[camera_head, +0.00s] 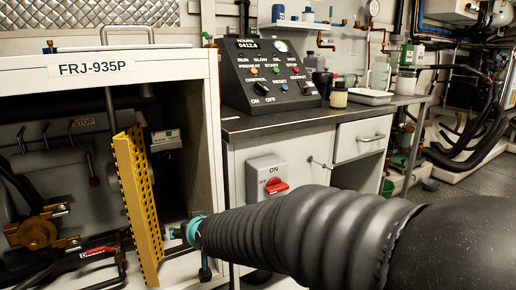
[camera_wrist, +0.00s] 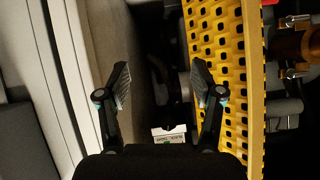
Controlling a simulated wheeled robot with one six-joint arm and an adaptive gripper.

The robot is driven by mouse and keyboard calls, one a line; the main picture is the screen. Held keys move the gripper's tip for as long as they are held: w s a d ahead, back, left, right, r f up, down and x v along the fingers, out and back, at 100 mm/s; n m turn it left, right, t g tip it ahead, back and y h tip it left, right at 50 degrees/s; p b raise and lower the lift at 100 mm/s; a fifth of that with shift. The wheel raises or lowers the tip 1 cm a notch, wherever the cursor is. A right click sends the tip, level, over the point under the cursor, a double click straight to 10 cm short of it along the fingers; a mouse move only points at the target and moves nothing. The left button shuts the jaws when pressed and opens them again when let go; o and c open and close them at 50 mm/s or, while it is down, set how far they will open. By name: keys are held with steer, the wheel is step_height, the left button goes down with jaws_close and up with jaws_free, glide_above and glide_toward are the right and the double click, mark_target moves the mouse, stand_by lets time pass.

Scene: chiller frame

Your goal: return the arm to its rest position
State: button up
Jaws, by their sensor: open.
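My arm reaches from the lower right of the head view toward the open white cabinet labelled FRJ-935P (camera_head: 98,68). In the wrist view my gripper (camera_wrist: 160,88) is open, its two fingers spread apart with nothing between them. In the head view only the teal and grey end of my gripper (camera_head: 190,232) shows, at the cabinet opening just right of the yellow perforated panel (camera_head: 138,205). In the wrist view the yellow panel (camera_wrist: 228,70) stands close behind and beside the right finger. I cannot tell whether they touch.
The pale cabinet wall (camera_wrist: 65,80) runs left of the left finger. Brass and black pipework (camera_head: 38,235) fills the cabinet's left. A control panel (camera_head: 268,75) stands above. Open floor (camera_head: 480,185) lies far right.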

steer(key=s+d+r+m+g+h+p, duration=0.1)
steer(key=s+d+h, duration=0.1)
steer(key=s+d, duration=0.6)
steer(key=s+d+r+m+g+h+p, duration=0.1)
steer(key=s+d+r+m+h+p, duration=0.1)
steer(key=s+d, duration=0.6)
steer(key=s+d+r+m+g+h+p, duration=0.1)
steer(key=s+d, duration=0.8)
steer(key=d, duration=0.9)
steer(key=shift+d+r+m+g+h+p, duration=0.2)
steer(key=shift+r+m+g+h+p, duration=0.1)
steer(key=shift+r+m+g+h, duration=0.4)
steer(key=shift+s+f, duration=0.1)
steer(key=shift+f, duration=0.1)
